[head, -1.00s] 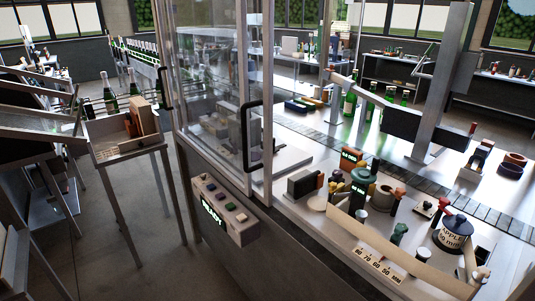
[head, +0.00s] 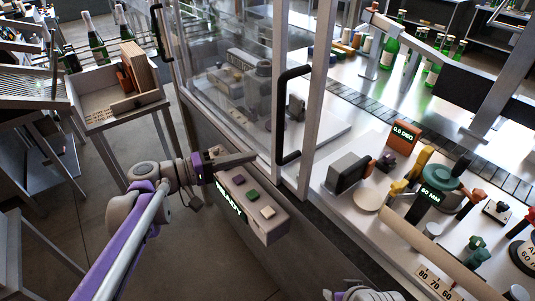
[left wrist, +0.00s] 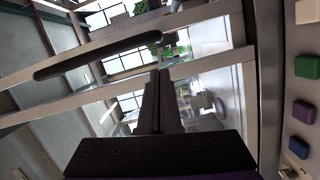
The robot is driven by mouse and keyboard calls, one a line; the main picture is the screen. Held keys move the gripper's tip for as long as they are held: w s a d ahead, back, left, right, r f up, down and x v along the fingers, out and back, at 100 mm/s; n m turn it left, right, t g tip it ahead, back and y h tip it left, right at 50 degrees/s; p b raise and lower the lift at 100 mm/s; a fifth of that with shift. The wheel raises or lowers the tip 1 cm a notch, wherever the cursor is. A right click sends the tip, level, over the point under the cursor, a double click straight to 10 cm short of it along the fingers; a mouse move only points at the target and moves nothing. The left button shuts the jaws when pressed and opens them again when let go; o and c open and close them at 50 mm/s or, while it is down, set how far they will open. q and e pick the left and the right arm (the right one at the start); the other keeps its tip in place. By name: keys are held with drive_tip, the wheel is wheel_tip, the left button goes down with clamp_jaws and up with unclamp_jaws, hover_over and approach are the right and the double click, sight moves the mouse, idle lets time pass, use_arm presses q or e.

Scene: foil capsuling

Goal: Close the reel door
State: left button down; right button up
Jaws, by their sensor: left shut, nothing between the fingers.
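The glazed door (head: 222,95) of the machine cabinet, which I take to be the reel door, has a metal frame and a long black handle (head: 281,115) on its right edge. I cannot tell whether it stands slightly ajar. My left gripper (head: 254,157) is shut and empty, low in front of the door, above the button box and left of the handle's lower end. In the left wrist view its fingers (left wrist: 160,73) point toward the metal frame, with the black handle (left wrist: 95,56) beyond and left. The fingers look apart from the handle.
A button box (head: 248,205) reading READY juts out just below my left gripper. A tray stand (head: 100,105) with a wooden block is at the left. Right of the door, the bench holds a green-topped device (head: 442,175), an orange display (head: 403,137) and knobs.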

sight(294, 147)
use_arm(q)
drive_tip(key=x, duration=0.9)
drive_tip(key=shift+s+d+p, duration=0.2)
drive_tip(key=shift+d+p, duration=0.1)
drive_tip(key=shift+p, duration=0.1)
